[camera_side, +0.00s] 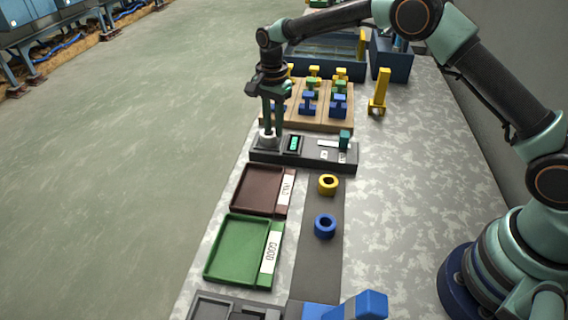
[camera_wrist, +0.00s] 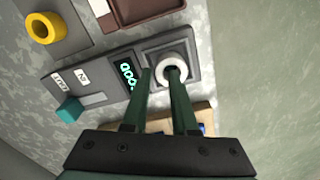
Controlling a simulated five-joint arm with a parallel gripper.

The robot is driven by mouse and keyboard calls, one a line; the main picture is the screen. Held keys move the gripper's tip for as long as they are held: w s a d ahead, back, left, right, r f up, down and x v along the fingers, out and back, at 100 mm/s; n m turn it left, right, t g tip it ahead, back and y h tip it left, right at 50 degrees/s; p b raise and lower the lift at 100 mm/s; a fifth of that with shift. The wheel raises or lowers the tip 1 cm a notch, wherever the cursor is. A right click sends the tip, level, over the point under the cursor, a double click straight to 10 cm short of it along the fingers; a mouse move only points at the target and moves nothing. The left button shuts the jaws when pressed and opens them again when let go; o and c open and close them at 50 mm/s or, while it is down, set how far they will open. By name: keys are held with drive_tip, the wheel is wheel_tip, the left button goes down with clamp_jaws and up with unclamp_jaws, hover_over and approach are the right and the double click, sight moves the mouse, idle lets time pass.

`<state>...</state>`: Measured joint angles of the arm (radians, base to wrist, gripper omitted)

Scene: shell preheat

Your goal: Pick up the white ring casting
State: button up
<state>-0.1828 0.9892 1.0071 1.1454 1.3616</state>
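The white ring casting (camera_side: 268,142) sits at the left end of the dark grey gauge block, beside a small green-lit display. In the wrist view the ring (camera_wrist: 165,61) lies on a square grey pad. My gripper (camera_side: 272,127) points down just above the ring, its two fingers apart. In the wrist view my gripper (camera_wrist: 160,71) has one finger left of the ring and the other in front of the ring's hole, partly hiding it. I cannot tell whether that fingertip is inside the hole.
The display (camera_side: 294,144) and a teal block (camera_side: 345,139) are on the same station. A brown tray (camera_side: 259,191) and a green tray (camera_side: 237,250) stand nearer. A yellow ring (camera_side: 328,184) and a blue ring (camera_side: 325,226) lie on a dark strip. A wooden rack (camera_side: 330,123) holds several coloured pieces behind.

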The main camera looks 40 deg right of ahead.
drive_tip(key=shift+f, duration=0.95)
clamp_jaws()
drive_tip(key=shift+r, duration=0.2)
